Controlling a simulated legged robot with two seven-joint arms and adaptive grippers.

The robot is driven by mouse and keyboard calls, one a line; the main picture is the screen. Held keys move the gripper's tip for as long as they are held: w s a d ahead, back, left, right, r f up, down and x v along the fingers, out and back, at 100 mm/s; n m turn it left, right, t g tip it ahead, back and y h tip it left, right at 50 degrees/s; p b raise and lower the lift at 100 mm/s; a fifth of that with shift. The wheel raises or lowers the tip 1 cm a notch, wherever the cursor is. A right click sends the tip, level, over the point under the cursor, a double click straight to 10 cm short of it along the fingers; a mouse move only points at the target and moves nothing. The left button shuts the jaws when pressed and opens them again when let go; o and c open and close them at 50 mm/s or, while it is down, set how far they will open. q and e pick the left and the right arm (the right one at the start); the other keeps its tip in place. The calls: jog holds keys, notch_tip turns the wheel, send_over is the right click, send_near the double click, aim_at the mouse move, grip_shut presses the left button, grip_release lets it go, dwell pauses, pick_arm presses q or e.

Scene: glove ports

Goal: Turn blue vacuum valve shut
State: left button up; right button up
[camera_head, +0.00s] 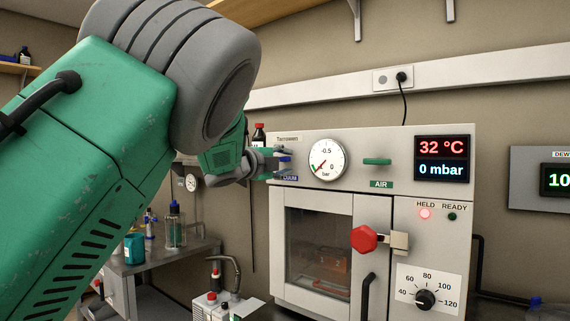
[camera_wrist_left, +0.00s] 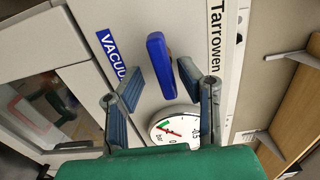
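The blue vacuum valve handle (camera_wrist_left: 159,66) is a bar on the oven's pale front panel, beside the blue VACUUM label (camera_wrist_left: 112,55). In the left wrist view it lies roughly along the label's direction. My left gripper (camera_wrist_left: 160,76) is open, with one finger on each side of the handle; I see gaps and no clear contact. In the head view my left gripper (camera_head: 272,162) is at the panel's upper left and largely hides the handle. My right gripper is not in view.
The round gauge (camera_head: 327,160) sits right of the vacuum valve, then the green AIR handle (camera_head: 377,161). The display (camera_head: 442,160) reads 32 °C and 0 mbar. The red HELD lamp (camera_head: 425,214) is lit. A red door knob (camera_head: 364,239) sticks out below.

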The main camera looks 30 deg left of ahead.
pick_arm(q)
jog(key=shift+s+r, duration=0.1)
jog(key=shift+s, duration=0.05)
jog(key=s+a, duration=0.1)
jog(key=s, duration=1)
jog(key=shift+s, duration=0.25)
